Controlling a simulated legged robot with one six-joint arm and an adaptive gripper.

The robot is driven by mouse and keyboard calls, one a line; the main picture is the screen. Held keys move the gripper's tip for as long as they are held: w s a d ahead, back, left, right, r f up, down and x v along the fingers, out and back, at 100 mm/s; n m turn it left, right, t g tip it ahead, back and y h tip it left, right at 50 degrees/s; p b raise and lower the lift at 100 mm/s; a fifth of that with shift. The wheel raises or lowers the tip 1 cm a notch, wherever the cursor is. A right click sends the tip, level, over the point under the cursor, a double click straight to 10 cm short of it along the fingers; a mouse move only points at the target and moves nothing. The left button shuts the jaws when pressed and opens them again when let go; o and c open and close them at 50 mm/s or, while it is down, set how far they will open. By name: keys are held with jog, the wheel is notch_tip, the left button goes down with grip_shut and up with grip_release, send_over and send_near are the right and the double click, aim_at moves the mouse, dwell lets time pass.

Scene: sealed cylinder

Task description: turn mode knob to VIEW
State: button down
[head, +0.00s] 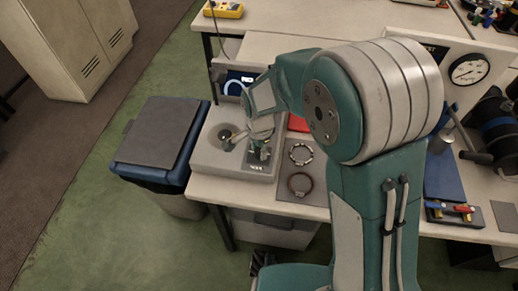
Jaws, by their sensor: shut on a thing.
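A grey console (205,160) stands on the bench left of centre. A blue screen (240,84) with a white ring-shaped mark stands at its back. A round recess with a small post (226,134) is in its top on the left. My gripper (259,156) points down at the console's right part, beside the recess. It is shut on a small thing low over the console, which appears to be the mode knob. The knob and its markings are mostly hidden by my fingers and wrist, so its setting cannot be read.
Two ring clamps (300,153) lie on a grey mat right of the console. A red object (297,123) is partly behind my arm. A lidded bin (157,135) stands left of the bench. A dial gauge (468,69) is at the right. Green floor at the lower left is clear.

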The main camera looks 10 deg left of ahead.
jog(key=n, duration=0.4)
jog(key=shift+n, duration=0.3)
jog(key=n, duration=0.4)
jog(key=shift+w+n, duration=0.1)
jog(key=shift+n, duration=0.2)
jog(key=n, duration=0.4)
jog(key=shift+n, duration=0.3)
jog(key=n, duration=0.3)
jog(key=shift+n, duration=0.3)
jog(key=n, duration=0.3)
jog(key=shift+a+n, duration=0.1)
jog(key=shift+n, duration=0.2)
jog(key=n, duration=0.4)
jog(key=shift+n, duration=0.3)
jog(key=n, duration=0.4)
jog(key=shift+n, duration=1.8)
jog(key=shift+w+r+n, duration=0.1)
jog(key=shift+n, duration=0.2)
